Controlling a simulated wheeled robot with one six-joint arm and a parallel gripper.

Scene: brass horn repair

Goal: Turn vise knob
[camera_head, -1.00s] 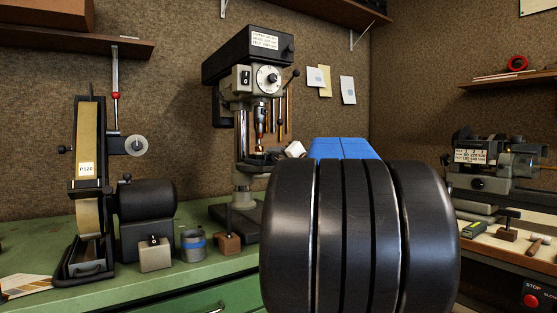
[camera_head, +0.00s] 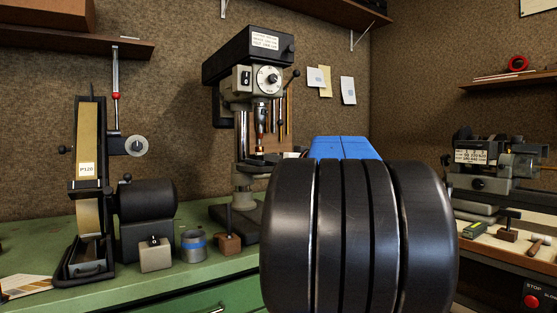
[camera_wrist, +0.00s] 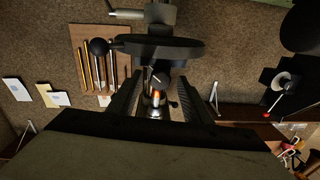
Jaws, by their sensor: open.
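In the wrist view my gripper (camera_wrist: 163,92) is open, one finger on each side of the picture's middle, with nothing held between the fingers. The drill press chuck (camera_wrist: 156,98) shows in the gap, apparently beyond the fingers. A dark round disc (camera_wrist: 155,48) lies past the fingertips, with a black ball knob (camera_wrist: 98,46) at its left. I cannot tell whether this is the vise knob. In the head view the drill press (camera_head: 250,60) stands on the green bench; my own arm hides the area right of its column, and the gripper is not clearly seen there.
A lathe-like machine (camera_head: 485,165) is at the right. Hanging tools (camera_wrist: 95,65) are behind the press.

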